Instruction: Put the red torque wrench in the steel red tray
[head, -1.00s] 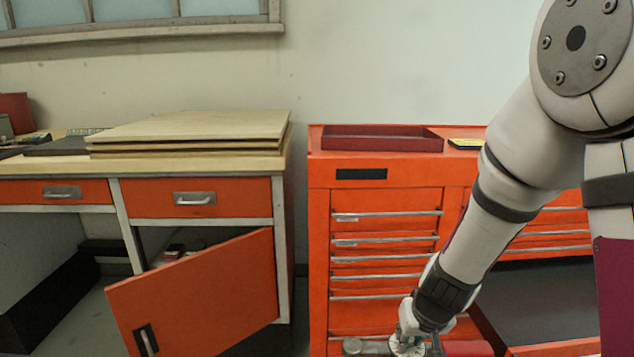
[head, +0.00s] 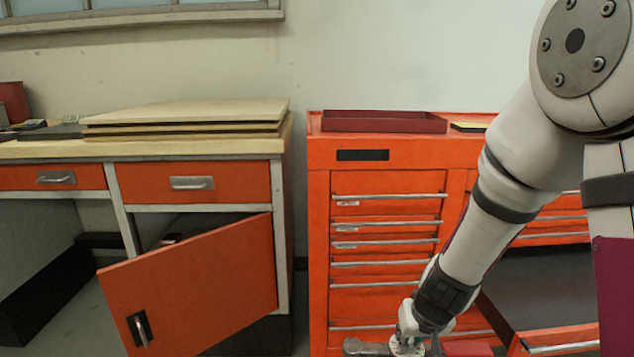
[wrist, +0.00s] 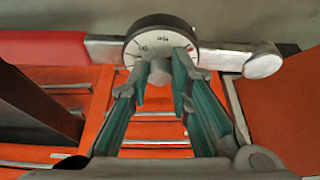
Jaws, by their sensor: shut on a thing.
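The red torque wrench lies across the top of the wrist view, with its red handle (wrist: 50,48) at left, a round dial in the middle and a metal head at right. My gripper (wrist: 165,80), with green-padded fingers, is shut on it at the dial. In the head view, the wrench's grey head (head: 360,346) and part of its red handle show at the bottom edge, with my gripper (head: 408,347) partly cut off. The dark red steel tray (head: 385,123) sits on top of the orange tool cabinet, above and beyond my gripper. No contents show in it.
The orange cabinet (head: 350,180) has several drawers, and one at lower right (head: 560,338) stands open. A yellow-topped item (head: 470,126) lies right of the tray. At left, a workbench (head: 230,148) carries stacked boards, and its orange door (head: 195,295) hangs open.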

